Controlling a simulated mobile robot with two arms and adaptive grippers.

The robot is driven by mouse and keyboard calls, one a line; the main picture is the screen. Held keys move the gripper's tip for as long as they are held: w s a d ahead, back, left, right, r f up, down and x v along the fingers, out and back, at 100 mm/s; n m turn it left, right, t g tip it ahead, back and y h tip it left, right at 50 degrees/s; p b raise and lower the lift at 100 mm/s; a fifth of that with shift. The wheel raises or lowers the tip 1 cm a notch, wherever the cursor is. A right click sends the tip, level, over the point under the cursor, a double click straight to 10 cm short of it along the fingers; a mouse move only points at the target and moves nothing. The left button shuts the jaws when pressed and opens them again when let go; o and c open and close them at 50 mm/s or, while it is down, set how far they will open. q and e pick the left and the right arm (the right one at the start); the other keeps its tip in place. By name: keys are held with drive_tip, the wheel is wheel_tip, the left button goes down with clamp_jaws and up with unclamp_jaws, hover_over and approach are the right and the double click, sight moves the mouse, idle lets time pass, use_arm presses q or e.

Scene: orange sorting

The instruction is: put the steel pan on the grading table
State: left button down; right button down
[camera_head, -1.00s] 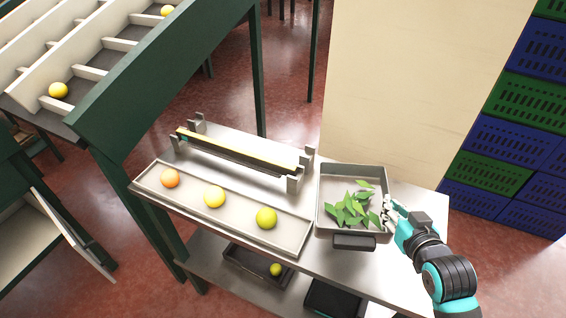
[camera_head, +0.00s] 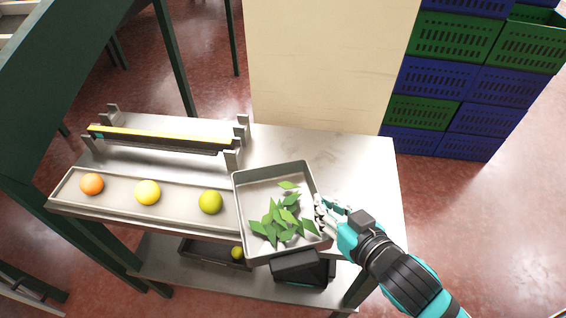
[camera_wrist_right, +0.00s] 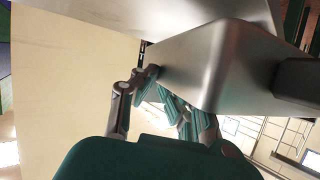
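The right wrist view shows the fingers (camera_wrist_right: 150,92) against the pan's wall (camera_wrist_right: 222,65). My left gripper is not in view.
Left of the pan, a long tray (camera_head: 120,211) holds an orange, a yellow and a yellow-green fruit. Behind it stands a rail device (camera_head: 165,140) with a yellow bar. The tabletop to the right is clear. Crates (camera_head: 450,80) are stacked behind.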

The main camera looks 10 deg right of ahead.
drive_tip(key=shift+w+d+b, duration=0.1)
drive_tip(key=shift+w+b, duration=0.2)
drive_tip(key=w+b, duration=0.1)
drive_tip(key=w+d+b, duration=0.1)
drive_tip(key=w, duration=0.1)
drive_tip(key=w+b, duration=0.1)
drive_tip(key=shift+w+d+f+b, duration=0.2)
drive_tip(key=shift+d+f+b, duration=0.1)
drive_tip(key=shift+f+b, duration=0.1)
drive_tip(key=w+d, duration=0.1)
drive_tip(key=w, duration=0.2)
drive_tip(key=w+d+p, duration=0.1)
drive_tip(key=w, duration=0.1)
drive_tip(key=w+d+p, duration=0.1)
drive_tip(key=w, duration=0.2)
drive_tip(key=shift+w+f, duration=0.1)
drive_tip(key=shift+w, duration=0.25)
drive_tip(key=shift+w+d+f, duration=0.1)
drive_tip(key=shift+w+d, duration=0.1)
drive_tip(key=shift+w, duration=0.45)
wheel_tip(320, 180, down, 4)
drive_tip(key=shift+w+r+p, duration=0.1)
drive_tip(key=shift+r+p, duration=0.05)
drive_tip(key=shift+p, duration=0.25)
drive_tip(key=c, duration=1.9)
unclamp_jaws()
drive_tip(key=o, duration=0.4)
